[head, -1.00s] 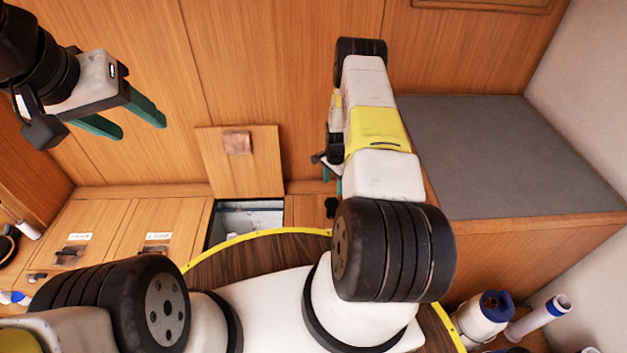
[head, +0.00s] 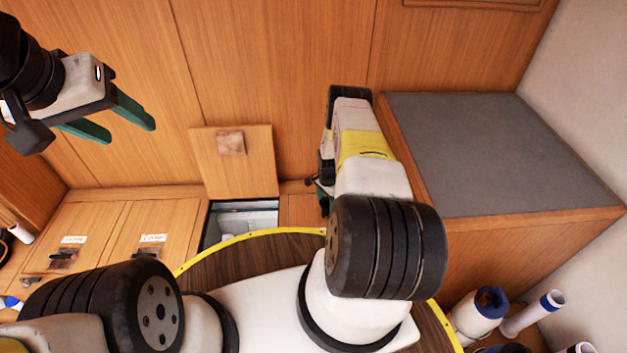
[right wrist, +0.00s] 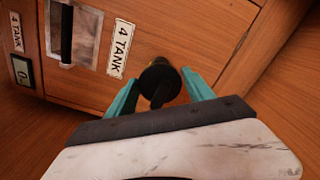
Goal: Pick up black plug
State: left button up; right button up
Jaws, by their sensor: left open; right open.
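The black plug (right wrist: 160,82) shows in the right wrist view as a round black piece with a stem, against a wooden surface. My right gripper (right wrist: 160,88) is open, with one green finger on each side of the plug. I cannot tell whether the fingers touch it. In the head view my right arm hides the plug, and only a bit of the right gripper's green finger shows. My left gripper (head: 130,122) is open and empty, high at the upper left, well away from the plug.
An open hatch (head: 240,222) with its lid (head: 235,160) raised lies left of my right arm. A grey-topped bench (head: 490,150) stands close on the right. A "4 TANK" label (right wrist: 120,48) and a metal latch (right wrist: 68,35) sit beside the plug. White tubes (head: 532,314) stand lower right.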

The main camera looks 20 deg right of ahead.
jog(key=shift+c, duration=0.4)
jog(key=c, duration=1.1)
jog(key=shift+c, duration=0.4)
jog(key=shift+r, duration=0.2)
